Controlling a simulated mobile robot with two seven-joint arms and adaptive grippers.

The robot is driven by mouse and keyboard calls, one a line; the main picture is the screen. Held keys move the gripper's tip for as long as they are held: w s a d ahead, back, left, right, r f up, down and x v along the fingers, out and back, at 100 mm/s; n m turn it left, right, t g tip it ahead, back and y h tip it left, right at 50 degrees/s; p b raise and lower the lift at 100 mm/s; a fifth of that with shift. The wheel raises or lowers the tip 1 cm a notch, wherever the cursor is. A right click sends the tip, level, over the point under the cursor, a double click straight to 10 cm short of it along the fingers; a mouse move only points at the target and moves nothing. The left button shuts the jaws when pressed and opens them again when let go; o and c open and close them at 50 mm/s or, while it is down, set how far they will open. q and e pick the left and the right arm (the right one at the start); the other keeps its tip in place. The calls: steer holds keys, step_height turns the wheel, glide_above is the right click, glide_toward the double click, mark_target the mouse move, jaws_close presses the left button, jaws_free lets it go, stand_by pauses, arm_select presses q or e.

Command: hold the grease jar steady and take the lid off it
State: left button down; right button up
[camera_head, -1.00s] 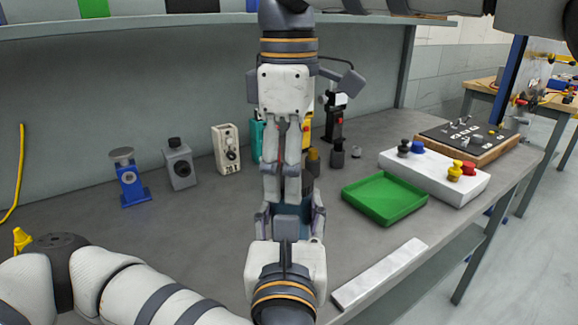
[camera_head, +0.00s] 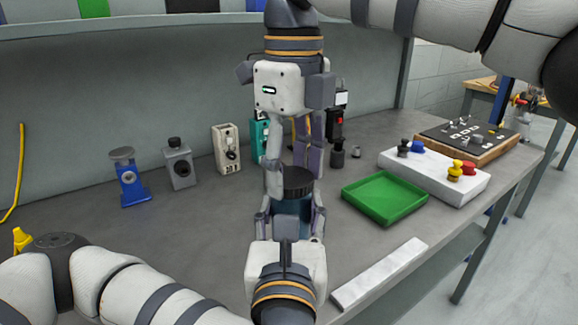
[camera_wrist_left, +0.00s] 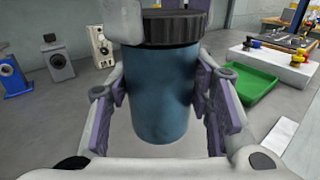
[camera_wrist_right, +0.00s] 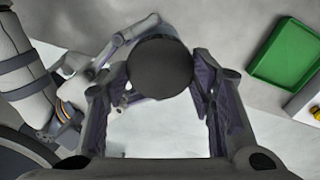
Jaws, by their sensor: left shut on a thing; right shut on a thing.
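The grease jar (camera_head: 291,208) is a blue cylinder standing upright; it fills the middle of the left wrist view (camera_wrist_left: 160,95). Its black ribbed lid (camera_head: 299,183) sits level on top of it, also in the left wrist view (camera_wrist_left: 172,28), with no gap visible. My left gripper (camera_head: 290,222) is shut around the jar's body, one finger on each side. My right gripper (camera_head: 293,175) reaches down from above and is shut on the lid. In the right wrist view the lid's round top (camera_wrist_right: 160,68) lies between the fingers and hides the jar below.
A green tray (camera_head: 385,199) lies to the right, with a white block holding colored knobs (camera_head: 430,175) behind it. A white strip (camera_head: 380,274) lies near the front edge. A blue stand (camera_head: 128,180) and grey and white devices stand at the back left. Bench space left of the jar is clear.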

mark_target(292, 175)
steer(key=n, duration=0.7)
steer(key=shift+w+n, duration=0.1)
steer(key=shift+n, duration=0.3)
steer(key=n, duration=1)
steer(key=shift+w, duration=0.1)
steer(key=n, duration=0.5)
steer(key=shift+r, duration=0.15)
steer(key=shift+r, duration=1)
step_height(292, 175, up, 4)
steer(key=shift+a+r, duration=0.1)
